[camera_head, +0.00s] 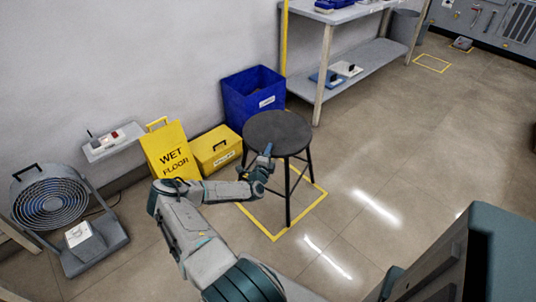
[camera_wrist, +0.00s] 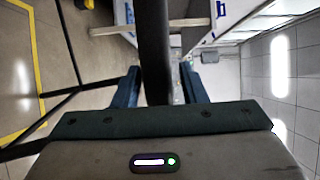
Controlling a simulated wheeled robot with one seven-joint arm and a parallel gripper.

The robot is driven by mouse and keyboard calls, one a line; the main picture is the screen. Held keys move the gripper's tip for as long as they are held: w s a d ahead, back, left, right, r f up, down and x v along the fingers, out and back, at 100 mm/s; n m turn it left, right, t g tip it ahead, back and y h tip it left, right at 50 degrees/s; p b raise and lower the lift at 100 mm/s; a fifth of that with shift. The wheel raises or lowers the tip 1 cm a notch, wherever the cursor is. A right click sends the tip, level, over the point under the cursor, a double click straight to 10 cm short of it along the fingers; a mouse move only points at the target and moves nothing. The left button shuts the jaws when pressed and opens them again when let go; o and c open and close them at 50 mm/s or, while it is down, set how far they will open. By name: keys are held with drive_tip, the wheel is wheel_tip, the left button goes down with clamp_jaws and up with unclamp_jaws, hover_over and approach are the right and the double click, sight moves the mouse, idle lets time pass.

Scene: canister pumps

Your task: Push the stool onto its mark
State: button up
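The stool (camera_head: 278,133) has a round dark seat and thin dark legs and stands upright over a yellow taped square (camera_head: 301,217) on the floor. Its front leg meets the floor at or very near the front-right tape line. The far left feet are hidden behind my arm. My gripper (camera_head: 266,161) is just below the seat's front edge, at the stool's near side. Yellow tape shows at left.
A wet floor sign (camera_head: 172,152), a yellow box (camera_head: 216,150) and a blue bin (camera_head: 252,93) stand along the wall behind the stool. A grey fan (camera_head: 50,205) is at left, a shelf bench (camera_head: 352,62) behind right. Floor at right is clear; another taped square (camera_head: 432,63) lies far off.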

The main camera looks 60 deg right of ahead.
drive_tip(key=o, duration=1)
drive_tip(key=shift+a, duration=0.15)
drive_tip(key=p+v, duration=0.4)
drive_tip(key=v, duration=0.3)
drive_tip(key=shift+a, duration=0.4)
drive_tip(key=shift+s, duration=0.1)
